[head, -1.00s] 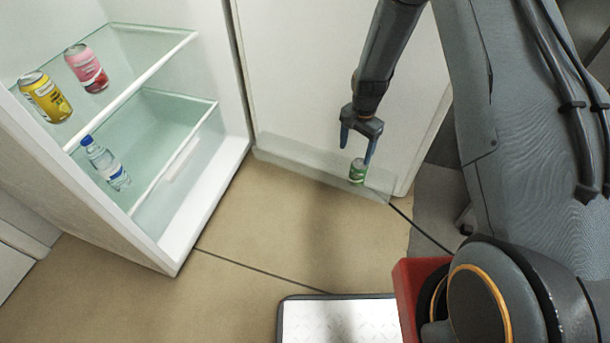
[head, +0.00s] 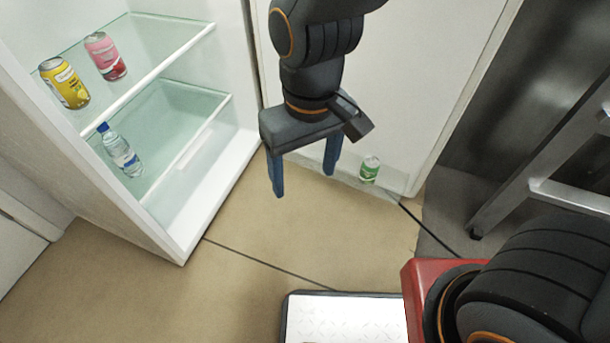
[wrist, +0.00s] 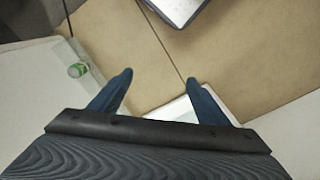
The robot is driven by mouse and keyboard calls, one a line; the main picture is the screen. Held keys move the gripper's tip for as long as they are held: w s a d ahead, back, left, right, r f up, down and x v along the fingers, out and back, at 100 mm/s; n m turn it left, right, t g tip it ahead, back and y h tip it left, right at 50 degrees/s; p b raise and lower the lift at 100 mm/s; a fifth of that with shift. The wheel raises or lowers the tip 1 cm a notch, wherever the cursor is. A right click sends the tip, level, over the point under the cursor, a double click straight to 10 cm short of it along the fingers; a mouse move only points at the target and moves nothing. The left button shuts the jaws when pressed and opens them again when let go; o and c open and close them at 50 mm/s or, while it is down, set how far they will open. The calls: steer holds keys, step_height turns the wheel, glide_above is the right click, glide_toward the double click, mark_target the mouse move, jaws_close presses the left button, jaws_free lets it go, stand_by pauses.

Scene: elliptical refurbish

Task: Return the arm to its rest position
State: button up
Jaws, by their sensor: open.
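My gripper (head: 304,180) hangs in front of the open fridge door in the head view, blue fingers pointing down and spread apart. Nothing is between them. In the wrist view the two fingers (wrist: 158,82) are apart over the floor. A green can (head: 369,170) stands in the door's lower shelf, to the right of the gripper and clear of it. The green can also shows in the wrist view (wrist: 77,70), at the left.
The open fridge (head: 215,165) at left holds a yellow can (head: 64,83), a pink can (head: 105,56) and a water bottle (head: 120,150). The fridge door (head: 410,90) is behind my arm. A metal frame (head: 565,195) stands at right.

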steer(key=shift+s+d+r+n, duration=0.15)
steer(key=shift+s+n, duration=0.25)
steer(key=shift+s, duration=0.6)
stand_by(0.8)
steer(key=d+r+m+p, duration=0.3)
steer(key=d+r+p, duration=0.7)
steer(key=r+p, duration=0.4)
steer(key=d+r+m+p, duration=0.4)
steer(key=d+r+p, duration=0.7)
steer(key=r+p, duration=0.2)
steer(key=shift+r+h+p, duration=0.3)
steer(key=shift+r+p, duration=0.05)
steer(key=shift+p, duration=0.15)
